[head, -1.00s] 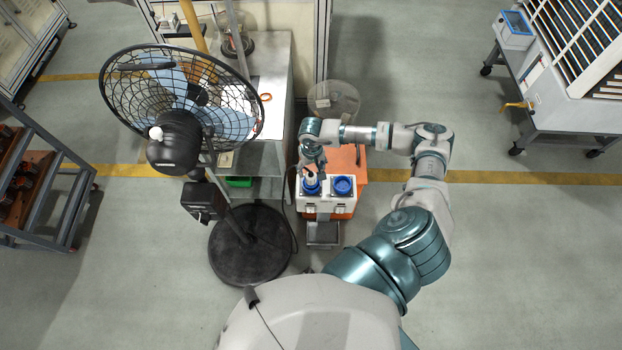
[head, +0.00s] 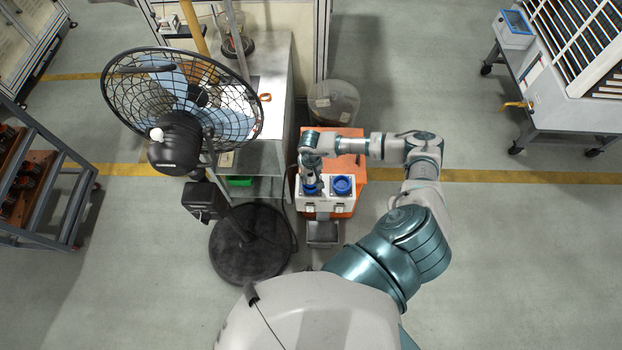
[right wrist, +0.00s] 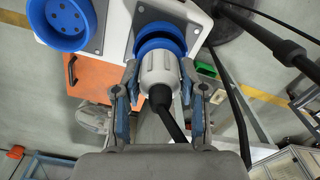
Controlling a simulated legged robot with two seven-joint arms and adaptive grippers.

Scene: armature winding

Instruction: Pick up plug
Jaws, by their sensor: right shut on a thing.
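The plug (right wrist: 158,75) has a pale grey-white body, a blue collar and a black cable leaving its rear. In the right wrist view it lies between the two fingers of my right gripper (right wrist: 158,103), which is shut on its body. Its blue end is at the left socket of a white panel; I cannot tell how deep it sits. In the head view my right gripper (head: 311,178) is over that left socket and mostly hides the plug. My left gripper is not in view.
A second, empty blue socket (head: 342,185) is beside it on the white-and-orange box (head: 340,205). A fan (head: 178,100) on a round black base stands close to the left. A workbench (head: 270,120) is behind. Open floor lies to the right.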

